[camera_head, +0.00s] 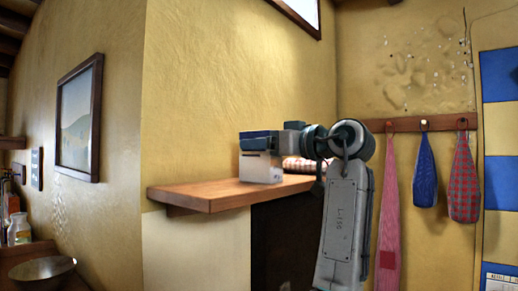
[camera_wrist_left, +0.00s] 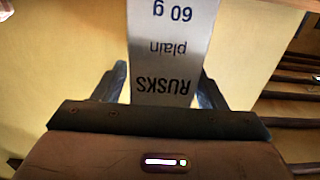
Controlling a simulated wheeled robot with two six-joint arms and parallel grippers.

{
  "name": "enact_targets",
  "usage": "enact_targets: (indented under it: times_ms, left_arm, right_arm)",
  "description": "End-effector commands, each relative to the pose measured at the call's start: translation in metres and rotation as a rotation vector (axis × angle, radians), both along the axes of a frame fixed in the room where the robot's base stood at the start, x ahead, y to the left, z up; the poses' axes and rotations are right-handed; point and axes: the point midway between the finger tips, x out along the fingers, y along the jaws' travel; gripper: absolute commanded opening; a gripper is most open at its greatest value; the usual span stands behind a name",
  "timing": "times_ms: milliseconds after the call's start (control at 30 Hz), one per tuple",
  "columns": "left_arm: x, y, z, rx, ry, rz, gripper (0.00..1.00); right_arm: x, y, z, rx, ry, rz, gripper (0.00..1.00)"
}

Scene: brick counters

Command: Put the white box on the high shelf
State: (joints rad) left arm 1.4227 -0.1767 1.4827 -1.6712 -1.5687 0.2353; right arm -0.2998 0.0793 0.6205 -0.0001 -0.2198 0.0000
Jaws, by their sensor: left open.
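The white box (camera_head: 260,169) stands upright on the wooden shelf (camera_head: 215,193) near its left part. In the left wrist view the box (camera_wrist_left: 172,50) shows the printed words "RUSKS", "plain" and "60 g" upside down. My left gripper (camera_head: 258,143) is at the top of the box, with its arm reaching in from the right side of the shelf. In the left wrist view my gripper's fingers (camera_wrist_left: 165,88) are open, one on each side of the box. Whether they touch it I cannot tell. My right gripper is in neither view.
A red and white patterned item (camera_head: 298,164) lies on the shelf behind my arm. Cloths and mitts (camera_head: 425,172) hang from a peg rail at the right. A framed picture (camera_head: 79,118) hangs on the left wall. A metal bowl (camera_head: 42,269) stands at the lower left.

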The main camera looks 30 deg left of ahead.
Motion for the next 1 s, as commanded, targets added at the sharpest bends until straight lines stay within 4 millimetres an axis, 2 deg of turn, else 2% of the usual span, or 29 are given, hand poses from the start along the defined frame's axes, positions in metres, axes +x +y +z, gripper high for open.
enact_targets:
  times_ms: [33, 300, 500, 667, 1000]
  left_arm:
    - [0.000, -0.011, -0.005, -0.001, 0.000, -0.005, 0.65]
    - [-0.005, -0.070, -0.004, 0.000, 0.000, -0.005, 0.65]
    - [-0.008, -0.098, -0.002, 0.000, 0.000, -0.003, 0.65]
    - [-0.008, -0.106, -0.001, 0.001, 0.001, 0.000, 0.65]
    - [-0.008, -0.106, -0.001, 0.000, 0.000, 0.000, 0.65]
  right_arm:
    - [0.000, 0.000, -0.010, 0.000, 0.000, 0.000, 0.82]
    - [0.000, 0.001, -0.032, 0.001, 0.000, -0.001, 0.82]
    - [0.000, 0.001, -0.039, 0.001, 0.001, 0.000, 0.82]
    - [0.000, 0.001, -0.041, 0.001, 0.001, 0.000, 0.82]
    - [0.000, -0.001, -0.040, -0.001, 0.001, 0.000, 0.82]
